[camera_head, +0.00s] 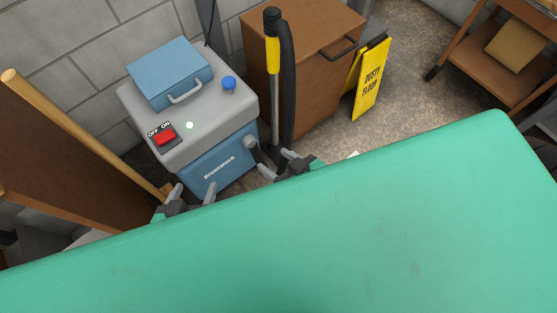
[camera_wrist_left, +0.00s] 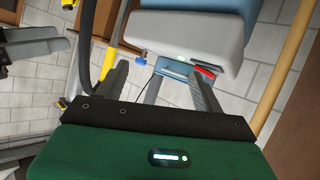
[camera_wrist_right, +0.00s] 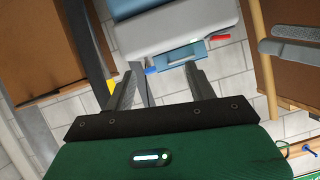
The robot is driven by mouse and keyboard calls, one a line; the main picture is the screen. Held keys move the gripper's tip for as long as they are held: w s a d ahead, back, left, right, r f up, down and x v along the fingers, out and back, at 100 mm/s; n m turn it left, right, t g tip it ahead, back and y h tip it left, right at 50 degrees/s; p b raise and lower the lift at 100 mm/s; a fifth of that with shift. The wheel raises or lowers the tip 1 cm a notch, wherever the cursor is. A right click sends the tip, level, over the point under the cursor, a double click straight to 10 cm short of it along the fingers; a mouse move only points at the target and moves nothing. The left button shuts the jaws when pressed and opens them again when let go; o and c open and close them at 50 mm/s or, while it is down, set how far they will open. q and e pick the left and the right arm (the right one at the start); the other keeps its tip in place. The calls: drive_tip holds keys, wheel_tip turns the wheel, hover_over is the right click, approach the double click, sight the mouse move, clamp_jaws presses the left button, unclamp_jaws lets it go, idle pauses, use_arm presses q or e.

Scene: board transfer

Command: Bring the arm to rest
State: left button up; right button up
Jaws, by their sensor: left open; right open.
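My left gripper (camera_head: 192,198) shows past the edge of a large green surface in the head view. Its fingers are apart with nothing between them; they also show in the left wrist view (camera_wrist_left: 160,85). My right gripper (camera_head: 280,168) is further to the right, partly hidden by the same green surface. In the right wrist view its fingers (camera_wrist_right: 160,88) are spread and empty. Both grippers are in front of a grey and blue machine (camera_head: 230,125), apparently apart from it. My arms are mostly hidden below the green surface.
The machine has a red switch (camera_head: 165,136), a green light (camera_head: 189,125) and a blue knob (camera_head: 229,83). A brown board (camera_head: 70,160) stands at left. A black and yellow hose (camera_head: 273,50), brown cabinet (camera_head: 315,60) and yellow floor sign (camera_head: 371,80) stand behind. Floor is clear beside the sign.

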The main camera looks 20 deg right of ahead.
drive_tip(key=shift+s+a+r, duration=0.1)
drive_tip(key=shift+s, duration=0.25)
